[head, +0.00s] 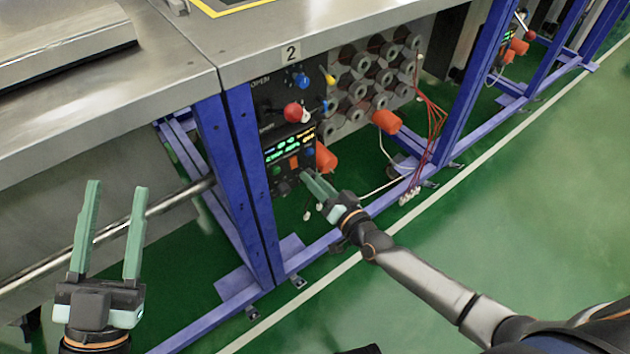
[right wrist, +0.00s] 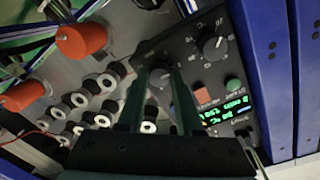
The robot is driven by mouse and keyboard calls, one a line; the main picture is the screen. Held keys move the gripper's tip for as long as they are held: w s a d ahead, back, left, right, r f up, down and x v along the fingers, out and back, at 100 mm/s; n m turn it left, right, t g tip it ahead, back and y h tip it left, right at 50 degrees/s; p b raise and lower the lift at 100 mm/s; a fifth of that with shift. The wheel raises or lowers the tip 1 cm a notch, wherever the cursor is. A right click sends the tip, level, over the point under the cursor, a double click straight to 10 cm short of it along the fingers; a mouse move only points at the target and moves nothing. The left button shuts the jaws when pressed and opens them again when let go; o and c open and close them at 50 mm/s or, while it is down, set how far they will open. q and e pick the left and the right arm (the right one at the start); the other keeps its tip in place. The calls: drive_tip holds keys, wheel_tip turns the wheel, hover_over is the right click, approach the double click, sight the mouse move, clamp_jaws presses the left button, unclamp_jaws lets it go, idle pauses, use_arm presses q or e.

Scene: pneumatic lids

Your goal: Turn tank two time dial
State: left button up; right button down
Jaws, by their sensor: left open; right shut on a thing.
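The tank two control panel (head: 290,155) sits below the "2" label, beside a blue post. It has a lit green and yellow display (right wrist: 232,108) and red and green buttons. My right gripper (head: 306,178) reaches the panel's lower part. In the right wrist view its fingers are on either side of a black dial (right wrist: 160,78) and shut on it. A second black dial (right wrist: 213,45) with a marked scale is to the right, clear of the fingers. I cannot read which dial is labelled time. My left gripper (head: 110,230) is open and empty, away from the panel.
A red knob (head: 296,112) sticks out above the display. Orange plugs (head: 387,121) and several round grey fittings (head: 350,85) are to the right. The green floor (head: 540,160) is open at the right.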

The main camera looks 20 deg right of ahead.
use_arm(q)
drive_tip(key=shift+s+d+r+m+h, duration=0.1)
drive_tip(key=shift+s+r+m+h, duration=0.15)
drive_tip(key=shift+r+m+h, duration=0.2)
use_arm(e)
drive_tip(key=shift+m, duration=0.5)
drive_tip(key=c, duration=0.6)
unclamp_jaws()
use_arm(q)
drive_tip(key=shift+f+y, duration=0.15)
drive_tip(key=shift+y, duration=0.1)
use_arm(e)
drive_tip(key=shift+o, duration=0.2)
use_arm(q)
drive_tip(key=w+f+n+g+y+p, duration=0.1)
drive_tip(key=w+f+n+g+y, duration=0.1)
drive_tip(key=f, duration=0.5)
drive_tip(key=w+a+f+n+g+y+p, duration=0.1)
drive_tip(key=f+n+g+y, duration=0.2)
drive_tip(key=f, duration=0.5)
drive_tip(key=shift+w+a+y+p, duration=0.15)
drive_tip(key=shift+w+y+p, duration=0.2)
drive_tip(key=shift+y, duration=0.15)
use_arm(e)
drive_tip(key=v, duration=1.2)
drive_tip(key=shift+s, duration=0.3)
